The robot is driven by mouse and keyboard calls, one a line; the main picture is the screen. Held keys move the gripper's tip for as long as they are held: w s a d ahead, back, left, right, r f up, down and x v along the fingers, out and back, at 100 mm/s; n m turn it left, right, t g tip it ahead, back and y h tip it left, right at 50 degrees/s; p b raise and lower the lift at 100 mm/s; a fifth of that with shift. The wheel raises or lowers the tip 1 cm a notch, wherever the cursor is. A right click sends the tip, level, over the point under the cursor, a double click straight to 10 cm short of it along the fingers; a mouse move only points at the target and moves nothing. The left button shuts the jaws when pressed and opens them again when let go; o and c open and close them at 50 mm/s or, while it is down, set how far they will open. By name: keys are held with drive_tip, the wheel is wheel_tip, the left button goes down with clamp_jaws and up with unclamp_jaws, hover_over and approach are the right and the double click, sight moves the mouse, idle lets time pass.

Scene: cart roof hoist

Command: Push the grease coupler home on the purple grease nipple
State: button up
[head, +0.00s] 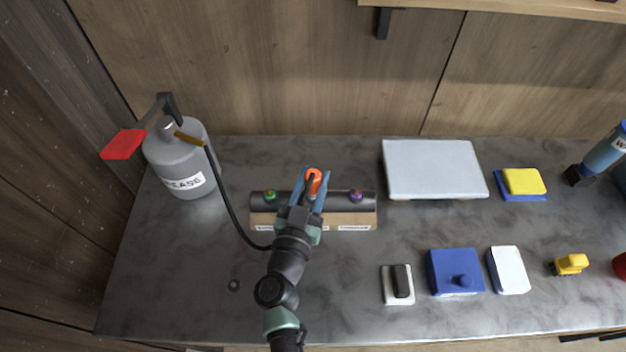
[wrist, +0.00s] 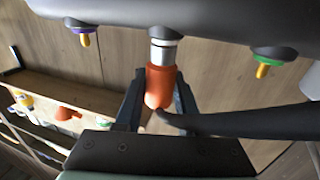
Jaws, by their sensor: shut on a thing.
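The orange grease coupler (head: 313,177) is between the fingers of my gripper (head: 312,192), which is shut on it. In the wrist view the coupler (wrist: 160,85) has a silver end at the middle boss of the dark bar (wrist: 210,16); I cannot tell whether it is seated there. The purple grease nipple (head: 356,196) is on the bar to the right of the coupler; in the wrist view the purple nipple (wrist: 82,29) is at upper left, apart from it. The green nipple (head: 270,195) is on the other side. A black hose (wrist: 240,122) leaves the coupler.
A grey grease can (head: 176,158) with a red-handled lever (head: 124,145) stands at the left; its hose (head: 229,208) runs to the bar. A pale flat box (head: 432,168), a blue box (head: 455,272) and small items lie to the right. The bench front left is mostly clear.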

clamp_jaws()
